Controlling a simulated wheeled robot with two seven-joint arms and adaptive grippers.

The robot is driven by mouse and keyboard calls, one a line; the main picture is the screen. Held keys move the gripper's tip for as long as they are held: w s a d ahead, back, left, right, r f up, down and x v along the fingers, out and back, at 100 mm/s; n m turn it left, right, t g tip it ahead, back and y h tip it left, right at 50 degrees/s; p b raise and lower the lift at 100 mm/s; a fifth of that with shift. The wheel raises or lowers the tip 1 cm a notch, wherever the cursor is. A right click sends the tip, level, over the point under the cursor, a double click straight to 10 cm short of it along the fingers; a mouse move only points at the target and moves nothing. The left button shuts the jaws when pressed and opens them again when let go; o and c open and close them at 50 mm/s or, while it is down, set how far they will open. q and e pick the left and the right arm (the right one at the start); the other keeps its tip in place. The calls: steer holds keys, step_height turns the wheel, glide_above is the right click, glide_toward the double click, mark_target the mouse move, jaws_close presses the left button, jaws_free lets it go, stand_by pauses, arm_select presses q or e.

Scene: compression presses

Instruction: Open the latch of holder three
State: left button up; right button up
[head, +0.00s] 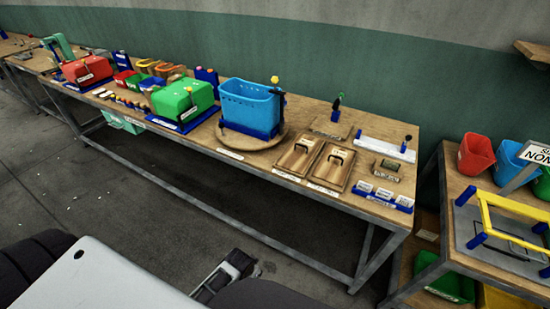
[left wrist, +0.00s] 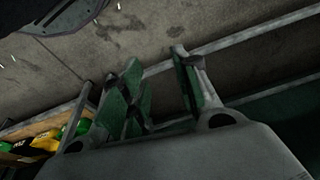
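Two wooden boards with latch-like fittings lie side by side near the front edge of the long table, a left board (head: 285,160) and a right board (head: 320,180). Labels sit by them, but I cannot read them or tell which thing is holder three. My left gripper (head: 238,268) is low in front of the table, well below its top and away from the boards. In the left wrist view, its green-padded fingers (left wrist: 160,88) stand apart with nothing between them, over the floor. My right gripper is not in view.
A blue basket (head: 249,103) stands on a round wooden board left of the latch boards. A green box (head: 182,98) and red box (head: 87,69) are further left. A blue label rack (head: 386,194) is at the right front corner. A table rail (head: 290,255) runs low.

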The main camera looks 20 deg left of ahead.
arm_select(q)
steer(key=w+r+m+t+h+p, duration=0.1)
steer(key=w+r, duration=0.3)
steer(key=r, duration=0.5)
steer(key=w+d+r+t+p, duration=0.1)
steer(key=w+r+p, duration=0.1)
steer(key=w+r, duration=0.45)
steer(key=w+r+m+t+h+p, duration=0.1)
steer(key=w+r, duration=0.1)
steer(key=r, duration=0.8)
steer(key=w+a+r+t+h, duration=0.1)
steer(key=w+a+r+t, duration=0.15)
steer(key=w+r, duration=0.45)
steer(key=w+a+r+t+h, duration=0.1)
steer(key=w+a+r, duration=0.25)
steer(key=w, duration=0.75)
steer(key=w+a+r+t, duration=0.2)
steer(key=w+a+r, duration=0.4)
steer(key=a+r, duration=0.1)
steer(key=w+a+r+n+t, duration=0.1)
steer(key=w+a+r, duration=0.5)
steer(key=r, duration=0.3)
steer(key=shift+a+r+t+p, duration=0.3)
steer(key=shift+a+t+p, duration=0.05)
steer(key=shift+a, duration=0.15)
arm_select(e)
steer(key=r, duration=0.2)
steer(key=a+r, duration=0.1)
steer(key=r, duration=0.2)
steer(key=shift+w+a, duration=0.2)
